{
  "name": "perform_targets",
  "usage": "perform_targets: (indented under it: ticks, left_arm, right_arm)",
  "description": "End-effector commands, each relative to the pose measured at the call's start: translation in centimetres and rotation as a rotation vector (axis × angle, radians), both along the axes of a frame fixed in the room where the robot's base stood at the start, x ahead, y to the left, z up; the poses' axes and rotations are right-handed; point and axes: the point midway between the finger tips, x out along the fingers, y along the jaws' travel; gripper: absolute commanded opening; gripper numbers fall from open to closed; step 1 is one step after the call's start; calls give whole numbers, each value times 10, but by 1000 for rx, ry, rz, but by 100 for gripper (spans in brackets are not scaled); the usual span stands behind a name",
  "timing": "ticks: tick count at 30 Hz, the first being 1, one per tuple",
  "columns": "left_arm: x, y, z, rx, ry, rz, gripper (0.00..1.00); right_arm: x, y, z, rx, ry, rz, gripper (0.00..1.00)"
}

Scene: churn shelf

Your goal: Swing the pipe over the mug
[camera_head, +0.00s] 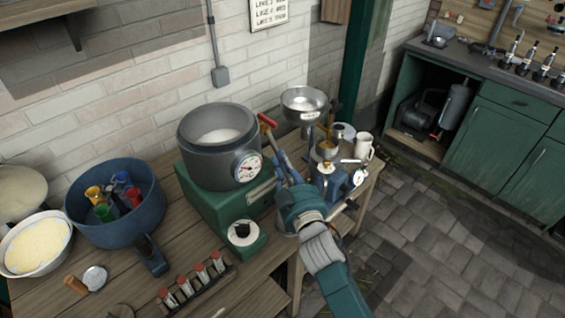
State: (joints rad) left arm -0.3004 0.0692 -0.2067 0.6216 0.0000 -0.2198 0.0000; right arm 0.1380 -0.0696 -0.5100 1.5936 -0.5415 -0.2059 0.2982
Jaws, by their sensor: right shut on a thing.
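The white mug (364,146) stands upright at the right end of the wooden bench, beside the blue-based machine (336,183). My right gripper (281,160) reaches up from the lower right, between the green-based machine and the blue-based one. It is shut on a thin rod with a red end (267,121), which may be the pipe; its fingers hide most of it. The red end points up and left, away from the mug. A brown, curved part (329,130) also rises over the blue-based machine, left of the mug. My left gripper is not in view.
The grey drum on the green base (218,140) stands close left of my gripper. A steel bowl (304,100) sits behind. A blue tub (117,212) with coloured cups and a rack of red-capped vials (195,282) are at left. Paved floor is free at right.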

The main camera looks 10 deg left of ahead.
Motion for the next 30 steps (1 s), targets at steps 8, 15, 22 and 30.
perform_targets:
  ticks: [8,15,22,30]
  left_arm:
    - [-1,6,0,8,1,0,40]
    - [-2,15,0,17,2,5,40]
    - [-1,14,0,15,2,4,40]
    - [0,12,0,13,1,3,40]
  right_arm:
    - [-1,1,-3,0,6,2,30]
    - [0,0,-1,0,3,1,30]
    - [-19,-8,-2,0,4,1,30]
    - [-72,-30,-3,1,6,2,30]
